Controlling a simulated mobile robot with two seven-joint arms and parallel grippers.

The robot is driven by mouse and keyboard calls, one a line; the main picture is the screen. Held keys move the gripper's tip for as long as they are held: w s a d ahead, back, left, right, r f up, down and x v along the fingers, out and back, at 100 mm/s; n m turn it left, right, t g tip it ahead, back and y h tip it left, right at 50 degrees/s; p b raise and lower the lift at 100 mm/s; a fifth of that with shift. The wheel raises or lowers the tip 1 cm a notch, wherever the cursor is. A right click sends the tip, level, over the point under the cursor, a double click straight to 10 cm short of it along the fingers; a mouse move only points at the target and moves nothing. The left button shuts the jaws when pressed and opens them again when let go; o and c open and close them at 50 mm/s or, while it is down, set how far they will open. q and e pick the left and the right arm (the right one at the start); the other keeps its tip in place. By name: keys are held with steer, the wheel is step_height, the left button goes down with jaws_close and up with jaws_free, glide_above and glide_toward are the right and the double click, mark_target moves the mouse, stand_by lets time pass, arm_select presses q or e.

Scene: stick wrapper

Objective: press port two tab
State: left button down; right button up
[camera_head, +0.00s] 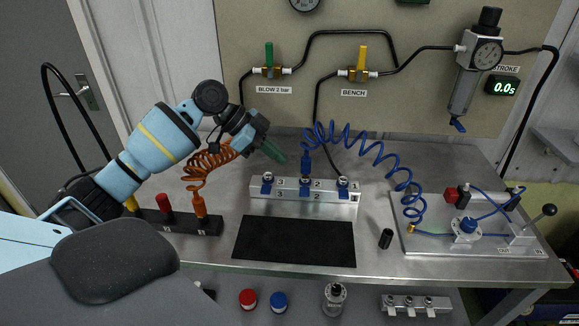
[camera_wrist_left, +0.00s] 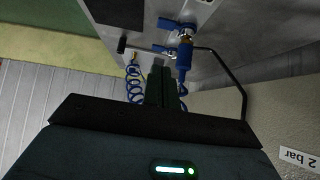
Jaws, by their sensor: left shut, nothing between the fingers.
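A metal port block (camera_head: 262,203) stands at the back middle of the bench, with ports marked 3, 2 and 1. Each port has a small blue tab; the port two tab (camera_head: 304,182) is in the middle. A blue plug (camera_head: 306,163) with a coiled blue hose stands upright in port two; the plug also shows in the wrist view (camera_wrist_left: 184,56). My left gripper (camera_head: 275,153) is shut and empty, above the block and left of the plug, apart from both. In the wrist view its fingers (camera_wrist_left: 162,83) point towards the block. My right gripper is not in view.
A coiled orange hose (camera_head: 203,163) hangs at a dark rack (camera_head: 178,222) on the left. A black mat (camera_head: 294,241) lies in front of the block. A black cylinder (camera_head: 386,238) and a metal plate with fittings (camera_head: 432,243) are to the right.

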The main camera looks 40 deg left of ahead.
arm_select(q)
steer(key=v, duration=0.3)
steer(key=shift+w+f, duration=0.1)
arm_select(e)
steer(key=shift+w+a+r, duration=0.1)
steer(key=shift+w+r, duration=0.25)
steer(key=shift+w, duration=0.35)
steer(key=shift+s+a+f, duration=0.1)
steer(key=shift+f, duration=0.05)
